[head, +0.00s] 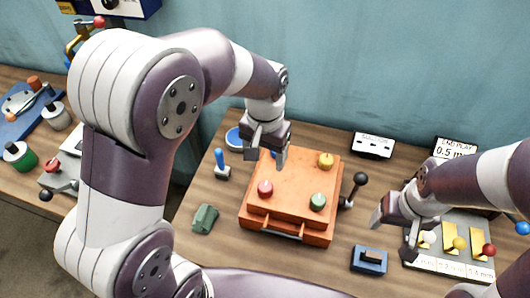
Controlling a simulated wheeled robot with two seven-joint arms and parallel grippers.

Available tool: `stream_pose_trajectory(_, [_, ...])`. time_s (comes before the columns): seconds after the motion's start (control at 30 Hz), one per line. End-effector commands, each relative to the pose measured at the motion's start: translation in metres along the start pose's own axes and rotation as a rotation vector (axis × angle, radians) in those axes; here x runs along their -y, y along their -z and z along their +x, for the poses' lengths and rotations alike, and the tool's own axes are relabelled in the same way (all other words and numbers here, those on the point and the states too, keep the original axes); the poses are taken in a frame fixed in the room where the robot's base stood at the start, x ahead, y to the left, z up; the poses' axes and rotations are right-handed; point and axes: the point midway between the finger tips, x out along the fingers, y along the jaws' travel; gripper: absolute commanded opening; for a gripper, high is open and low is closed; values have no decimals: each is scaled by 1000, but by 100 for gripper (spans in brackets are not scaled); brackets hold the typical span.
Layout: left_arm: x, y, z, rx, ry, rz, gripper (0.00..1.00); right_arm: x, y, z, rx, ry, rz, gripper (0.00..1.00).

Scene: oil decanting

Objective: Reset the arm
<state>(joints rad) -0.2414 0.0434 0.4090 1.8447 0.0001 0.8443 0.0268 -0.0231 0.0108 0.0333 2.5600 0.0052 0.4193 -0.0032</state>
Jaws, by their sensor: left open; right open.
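My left gripper (267,157) is open, with its fingers pointing down, over the back left edge of an orange box (286,188) on the wooden table. My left arm fills much of the left and middle of the view. My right gripper (392,238) is open and seems empty. It is to the right of the orange box, near the left edge of a tray (448,265) with yellow pieces. My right arm comes in from the right edge.
The box carries a red knob (265,188), a green knob (317,201) and a yellow knob (325,160). A black-knobbed lever (360,179) is at its right. A blue block (369,260), green block (205,218) and blue-handled tool (221,164) stand around it. A white-topped block (372,145) stands behind.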

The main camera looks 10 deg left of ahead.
Motion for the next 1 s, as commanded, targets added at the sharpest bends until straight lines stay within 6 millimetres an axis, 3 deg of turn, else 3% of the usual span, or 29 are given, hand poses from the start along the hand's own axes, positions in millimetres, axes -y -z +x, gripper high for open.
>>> stream_pose_trajectory(0.33, [0, 3, 5, -32, -1, 5, 69, 0, 0, 0, 0, 0, 0, 69])
stream_pose_trajectory(0.5, [21, -47, 30, -96, 0, -48, 69, 0, 0, 4, 0, 0, 0, 69])
stream_pose_trajectory(0.7, [48, -102, 40, -114, 8, -171, 69, 0, -1, 8, 0, 0, 0, 69])
stream_pose_trajectory(1.0, [54, -101, 37, -119, 9, -194, 69, 0, -1, 7, 0, 0, 0, 69])
